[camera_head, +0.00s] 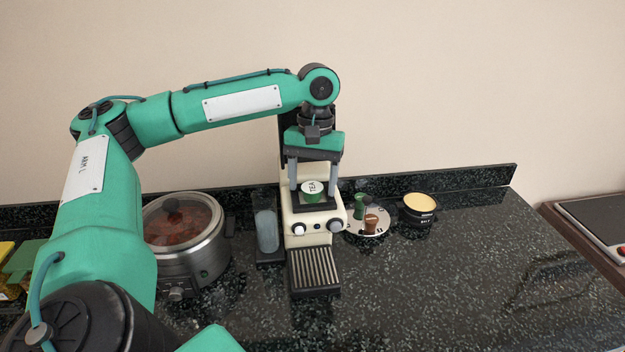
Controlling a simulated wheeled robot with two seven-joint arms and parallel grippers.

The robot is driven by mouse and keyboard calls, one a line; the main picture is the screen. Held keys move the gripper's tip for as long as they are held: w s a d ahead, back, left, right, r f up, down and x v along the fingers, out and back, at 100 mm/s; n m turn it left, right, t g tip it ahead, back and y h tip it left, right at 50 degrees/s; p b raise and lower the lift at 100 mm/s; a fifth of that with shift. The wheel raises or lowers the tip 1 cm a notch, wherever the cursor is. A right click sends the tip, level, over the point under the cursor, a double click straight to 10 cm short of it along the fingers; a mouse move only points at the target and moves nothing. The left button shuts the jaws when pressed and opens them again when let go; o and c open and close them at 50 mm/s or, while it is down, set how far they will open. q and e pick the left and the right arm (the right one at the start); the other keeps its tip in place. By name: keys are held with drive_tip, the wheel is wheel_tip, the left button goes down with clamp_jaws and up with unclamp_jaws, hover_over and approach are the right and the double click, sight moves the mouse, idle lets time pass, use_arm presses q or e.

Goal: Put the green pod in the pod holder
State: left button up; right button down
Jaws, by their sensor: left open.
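A green pod with a white lid reading "TEA" (312,189) is at the top front of the cream coffee machine (313,227), where the pod holder is. It looks upright; its lower part is hidden, so I cannot tell how deep it sits. My left gripper (313,183) points down over the machine. Its two grey fingers are open, one on each side of the pod, with gaps visible between them and the lid. My right gripper is not in view.
A round white stand (352,230) holds a dark green pod (359,207) and a brown pod (370,223). A black bowl (419,210) stands right of it. A slow cooker (184,243) stands left of the machine. The counter's right front (450,290) is clear.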

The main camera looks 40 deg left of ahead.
sight(315, 183)
use_arm(q)
drive_tip(key=shift+r+b, duration=0.3)
drive_tip(key=shift+b, duration=0.1)
drive_tip(key=r, duration=0.5)
drive_tip(key=w+r, duration=0.1)
drive_tip(key=r, duration=0.1)
drive_tip(key=shift+a+r+b, duration=0.2)
drive_tip(key=shift+r+b, duration=0.05)
drive_tip(key=shift+b, duration=0.15)
drive_tip(key=shift+w+a+r+p, duration=0.15)
drive_tip(key=shift+r+p, duration=0.45)
drive_tip(key=shift+r, duration=0.65)
drive_tip(key=shift+w+r+p, duration=0.15)
drive_tip(key=shift+r+p, duration=0.4)
drive_tip(key=shift+r, duration=0.65)
